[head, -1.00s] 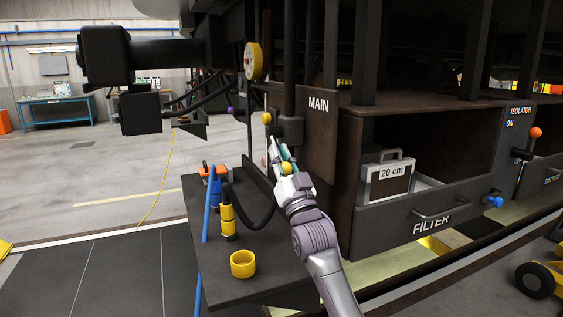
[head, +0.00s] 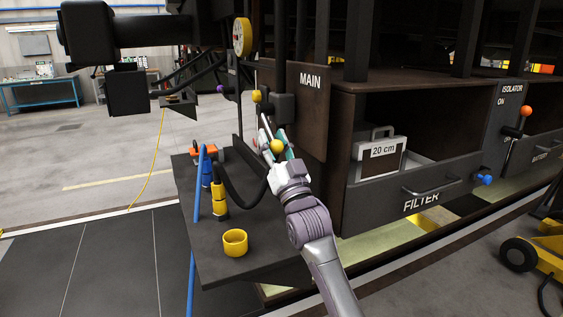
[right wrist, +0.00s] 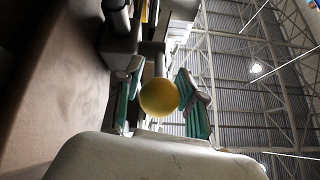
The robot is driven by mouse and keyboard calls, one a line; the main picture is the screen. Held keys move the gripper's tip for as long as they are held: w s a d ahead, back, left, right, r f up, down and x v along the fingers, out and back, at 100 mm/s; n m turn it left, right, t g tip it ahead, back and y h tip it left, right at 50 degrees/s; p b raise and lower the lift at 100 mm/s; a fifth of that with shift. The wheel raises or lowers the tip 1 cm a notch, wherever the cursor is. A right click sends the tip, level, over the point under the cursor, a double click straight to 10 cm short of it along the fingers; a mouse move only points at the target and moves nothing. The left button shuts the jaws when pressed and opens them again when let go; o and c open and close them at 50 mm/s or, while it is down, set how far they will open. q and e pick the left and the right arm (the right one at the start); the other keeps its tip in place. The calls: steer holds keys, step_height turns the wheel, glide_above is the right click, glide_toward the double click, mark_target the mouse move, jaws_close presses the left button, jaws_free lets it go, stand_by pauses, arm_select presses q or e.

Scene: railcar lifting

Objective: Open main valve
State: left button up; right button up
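The MAIN panel (head: 310,115) stands on the railcar's side in the head view, with a dark valve body (head: 284,107) at its left. A yellow ball knob (head: 277,146) sits below that body. My right gripper (head: 277,141) reaches up to it, fingers open, one on each side of the knob. In the right wrist view the yellow knob (right wrist: 158,97) hangs on a grey stem between the teal-padded fingers, with visible gaps on both sides. Whether the knob touches the palm is hidden. My left gripper is not in view.
A second yellow knob (head: 256,96) and a yellow-rimmed gauge (head: 242,37) are close to the left. A dark shelf (head: 270,258) below holds a yellow cup (head: 235,242) and a yellow-blue hose fitting (head: 219,197). The FILTER drawer (head: 425,195) is at the right.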

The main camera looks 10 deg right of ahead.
steer(key=v, duration=0.9)
steer(key=shift+s, duration=0.15)
